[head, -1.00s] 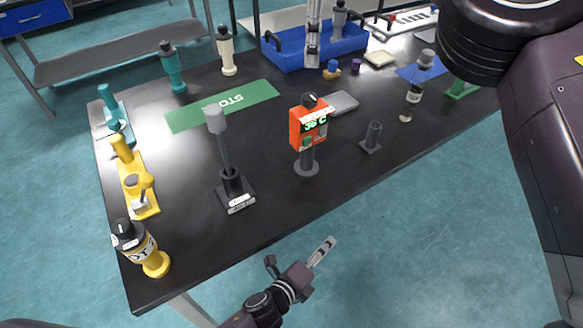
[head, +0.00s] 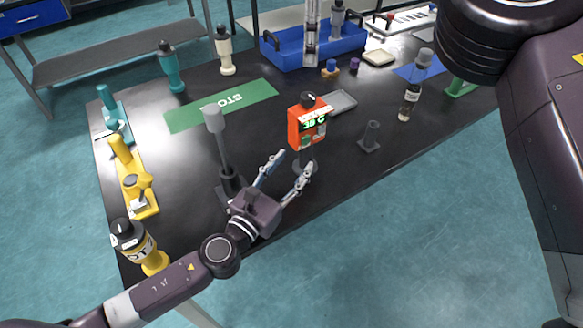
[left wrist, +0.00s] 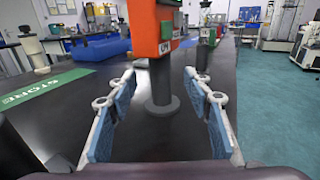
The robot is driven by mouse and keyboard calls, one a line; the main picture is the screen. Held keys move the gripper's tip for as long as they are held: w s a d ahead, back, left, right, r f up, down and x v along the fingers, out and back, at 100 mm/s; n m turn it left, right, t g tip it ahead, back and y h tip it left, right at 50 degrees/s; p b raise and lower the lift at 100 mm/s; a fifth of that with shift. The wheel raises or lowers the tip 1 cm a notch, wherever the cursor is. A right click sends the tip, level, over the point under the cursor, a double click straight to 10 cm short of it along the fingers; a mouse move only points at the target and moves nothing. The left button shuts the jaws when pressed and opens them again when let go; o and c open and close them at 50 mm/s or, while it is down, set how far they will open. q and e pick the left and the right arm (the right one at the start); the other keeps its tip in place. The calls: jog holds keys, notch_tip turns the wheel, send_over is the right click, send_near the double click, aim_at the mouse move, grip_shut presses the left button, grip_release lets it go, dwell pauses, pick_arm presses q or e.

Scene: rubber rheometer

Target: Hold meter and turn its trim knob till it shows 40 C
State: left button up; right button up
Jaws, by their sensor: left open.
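The meter (head: 304,138) is an orange-red box with a lit green display, upright on a grey post with a round base. Its digits look like 38 C but are small. A black knob (head: 308,100) sits on its top. In the left wrist view the meter's lower body (left wrist: 146,25) and post (left wrist: 160,85) show ahead; its top is cut off. My left gripper (head: 288,168) is open and empty, low before the post, its fingers pointing towards it. In the left wrist view the fingers (left wrist: 160,76) lie either side of the post's line. My right gripper (head: 312,58) hangs at top centre; its opening is unclear.
A dark stand with a grey-headed rod (head: 222,150) stands close left of my left gripper. A small grey stand (head: 370,136) and a clear-bodied bottle (head: 411,95) are right of the meter. A grey tray (head: 342,102) lies behind it. A green mat (head: 190,113) lies back left.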

aim_at(302, 152)
pick_arm(q)
jog(key=x, duration=0.7)
jog(key=shift+w, duration=0.15)
